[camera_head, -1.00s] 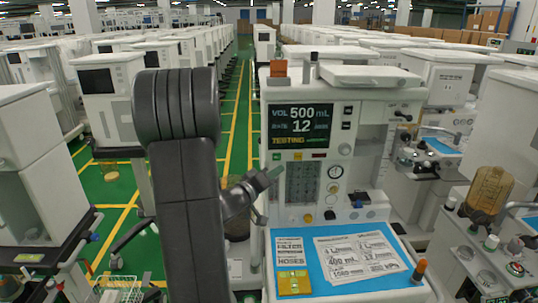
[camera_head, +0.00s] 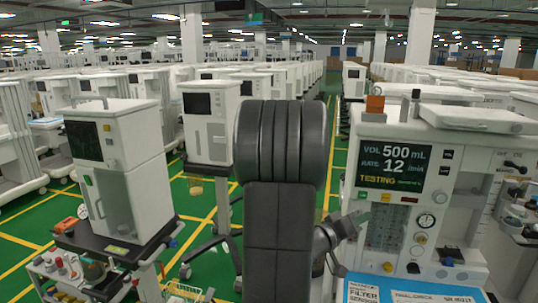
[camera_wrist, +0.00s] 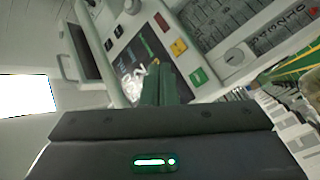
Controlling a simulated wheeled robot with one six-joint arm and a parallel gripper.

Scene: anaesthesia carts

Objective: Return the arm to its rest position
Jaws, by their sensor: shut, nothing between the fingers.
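My dark arm stands upright in the middle of the head view, in front of the carts. My gripper (camera_head: 357,222) points to the right beside the near cart's front panel and is partly hidden by my arm. In the wrist view my gripper (camera_wrist: 160,85) has its narrow greenish fingers together with nothing held between them. The tilted panel of a cart, with buttons and a knob, fills the space beyond the fingertips. I cannot tell the exact gap to it.
The near anaesthesia cart (camera_head: 435,135) stands close at the right, with a lit screen (camera_head: 392,165) and a blue work surface (camera_head: 400,291). Another cart (camera_head: 122,160) stands at the left. Green floor (camera_head: 205,235) with yellow lines shows between them. Rows of carts fill the back.

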